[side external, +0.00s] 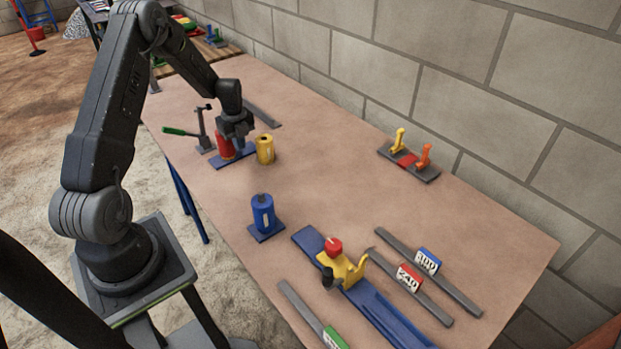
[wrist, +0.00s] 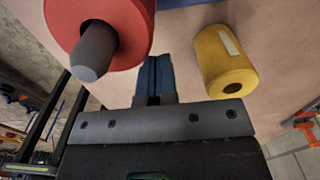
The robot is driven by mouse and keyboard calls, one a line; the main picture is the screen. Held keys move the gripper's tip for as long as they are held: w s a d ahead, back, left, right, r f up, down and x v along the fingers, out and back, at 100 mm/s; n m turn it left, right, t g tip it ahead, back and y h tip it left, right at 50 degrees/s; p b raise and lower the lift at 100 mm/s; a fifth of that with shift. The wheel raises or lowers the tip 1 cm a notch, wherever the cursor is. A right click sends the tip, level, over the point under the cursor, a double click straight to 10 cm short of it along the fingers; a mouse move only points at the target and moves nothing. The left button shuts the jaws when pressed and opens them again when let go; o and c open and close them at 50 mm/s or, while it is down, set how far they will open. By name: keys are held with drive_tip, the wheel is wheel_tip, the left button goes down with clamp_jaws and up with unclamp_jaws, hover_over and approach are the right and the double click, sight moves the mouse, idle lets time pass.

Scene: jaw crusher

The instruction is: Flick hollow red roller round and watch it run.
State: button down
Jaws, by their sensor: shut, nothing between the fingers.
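The hollow red roller (side external: 225,147) stands on a blue base plate (side external: 236,158) at the far left part of the table. In the wrist view the red roller (wrist: 128,22) is at the upper left, with a grey pin (wrist: 95,52) standing out of its bore. My gripper (side external: 238,142) is just right of the roller, pointing down close beside it. In the wrist view its blue fingers (wrist: 155,78) are together and empty. I cannot tell whether they touch the roller.
A yellow hollow cylinder (side external: 265,150) stands right of my gripper. A lever with a green handle (side external: 180,131) is to the left. A blue roller (side external: 263,214) on its plate stands nearer. Slider rails and a yellow-and-red piece on a blue track (side external: 345,268) fill the near right.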

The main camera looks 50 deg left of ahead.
drive_tip(key=shift+w, duration=2.2)
drive_tip(key=shift+a, duration=0.8)
